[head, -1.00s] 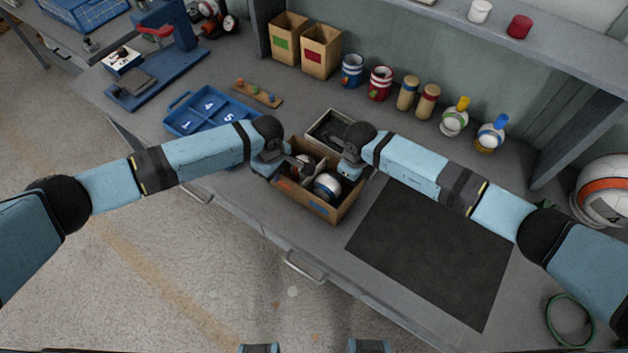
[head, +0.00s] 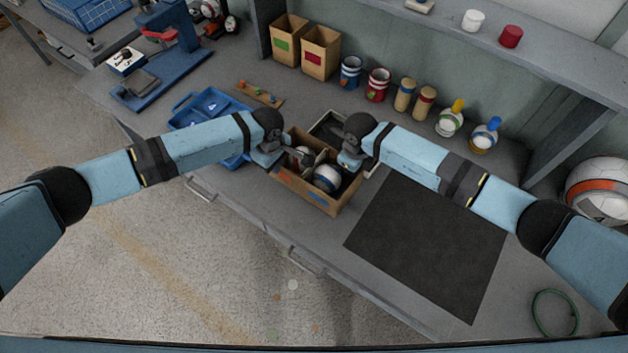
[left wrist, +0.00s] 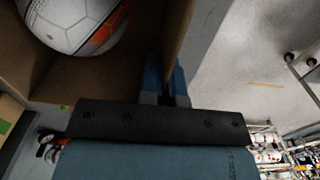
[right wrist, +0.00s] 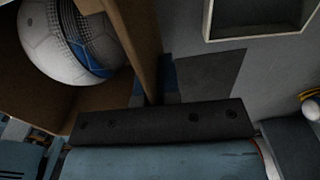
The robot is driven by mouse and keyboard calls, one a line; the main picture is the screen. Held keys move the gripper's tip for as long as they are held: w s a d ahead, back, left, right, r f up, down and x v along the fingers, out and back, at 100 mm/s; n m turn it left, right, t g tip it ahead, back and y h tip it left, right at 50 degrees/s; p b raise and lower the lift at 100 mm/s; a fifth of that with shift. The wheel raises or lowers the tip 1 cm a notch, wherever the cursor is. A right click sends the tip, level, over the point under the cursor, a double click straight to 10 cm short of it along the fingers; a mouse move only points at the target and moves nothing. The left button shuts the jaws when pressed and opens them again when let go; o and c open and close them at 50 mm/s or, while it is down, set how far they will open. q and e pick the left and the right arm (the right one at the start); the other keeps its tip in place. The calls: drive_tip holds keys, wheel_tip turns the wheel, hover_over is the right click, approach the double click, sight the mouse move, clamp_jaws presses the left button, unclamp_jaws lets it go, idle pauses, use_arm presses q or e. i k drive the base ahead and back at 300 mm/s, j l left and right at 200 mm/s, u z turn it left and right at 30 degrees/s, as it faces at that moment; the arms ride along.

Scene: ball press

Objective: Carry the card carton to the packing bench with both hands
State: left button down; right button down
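The open card carton (head: 289,187) is on or just above the grey bench, near its front edge; a gap beneath it cannot be made out. It holds a ball with blue markings (head: 327,177) and a second ball (head: 304,156), partly hidden. My left gripper (head: 285,155) is at its left wall; in the left wrist view its blue fingers (left wrist: 166,85) stand either side of the card wall (left wrist: 178,35). My right gripper (head: 350,162) is at the opposite wall; in the right wrist view its fingers (right wrist: 154,80) pinch that wall (right wrist: 143,35). Which bench is the packing bench is unclear.
A grey-rimmed tray (head: 328,122) stands close behind the carton. A blue tray (head: 183,122) is left, partly behind my left arm. A dark mat (head: 430,245) lies clear to the right. Cans, small cartons and bottles line the back. Floor is free in front.

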sight(429, 238)
drive_tip(key=k+z, duration=0.2)
drive_tip(key=z, duration=0.95)
